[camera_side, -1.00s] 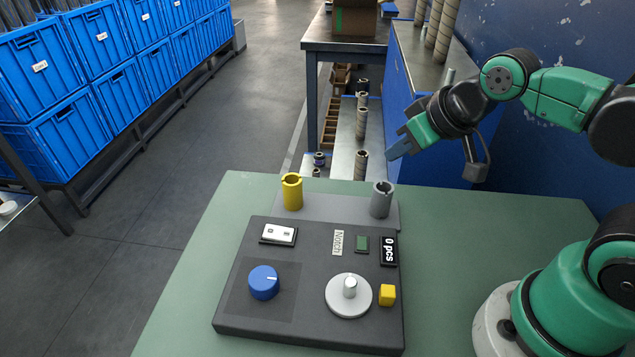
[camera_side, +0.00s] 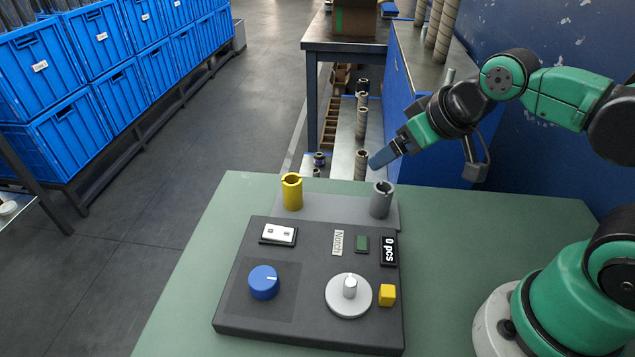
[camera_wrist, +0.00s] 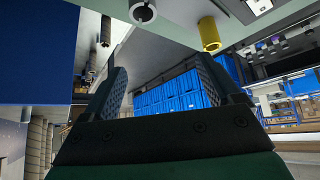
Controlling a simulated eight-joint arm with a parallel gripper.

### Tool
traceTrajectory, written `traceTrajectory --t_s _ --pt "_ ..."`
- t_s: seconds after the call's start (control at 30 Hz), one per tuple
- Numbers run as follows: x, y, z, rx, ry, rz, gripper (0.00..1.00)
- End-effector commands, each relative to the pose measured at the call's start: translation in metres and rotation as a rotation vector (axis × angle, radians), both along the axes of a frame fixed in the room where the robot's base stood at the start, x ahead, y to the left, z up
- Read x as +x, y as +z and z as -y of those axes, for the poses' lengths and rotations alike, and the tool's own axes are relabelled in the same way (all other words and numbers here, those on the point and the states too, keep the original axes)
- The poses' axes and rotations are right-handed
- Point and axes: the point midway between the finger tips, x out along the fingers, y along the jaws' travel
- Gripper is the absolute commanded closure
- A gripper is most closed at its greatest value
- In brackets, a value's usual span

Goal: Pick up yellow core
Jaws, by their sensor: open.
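The yellow core (camera_side: 292,193) is a short hollow tube standing upright on a grey plate (camera_side: 335,208) behind the control panel. It also shows at the upper right of the wrist view (camera_wrist: 209,34). A grey core (camera_side: 381,200) stands upright at the right end of the plate and shows at the top of the wrist view (camera_wrist: 142,12).
The dark control panel (camera_side: 312,332) carries a blue knob (camera_side: 264,283), a grey dial (camera_side: 348,296), a yellow cube-shaped piece (camera_side: 387,295) and a "0 pcs" display (camera_side: 390,251). The green table (camera_side: 480,235) is clear to the right. Blue crates (camera_side: 95,45) stand far left.

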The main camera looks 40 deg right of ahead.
Motion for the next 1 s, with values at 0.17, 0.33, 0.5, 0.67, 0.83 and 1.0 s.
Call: traceTrajectory --t_s 0.17,0.33,0.5,0.67,0.83,1.0 --pt "0.000 0.000 0.000 0.000 0.000 0.000 0.16" --pt "0.011 0.003 -0.006 -0.004 0.036 -0.020 0.16" --pt "0.043 0.002 -0.024 -0.018 0.140 -0.078 0.16" --pt "0.078 -0.015 -0.048 -0.032 0.259 -0.140 0.16" --pt "0.105 -0.042 -0.071 -0.043 0.365 -0.192 0.16" --pt "0.117 -0.061 -0.084 -0.049 0.425 -0.219 0.16"
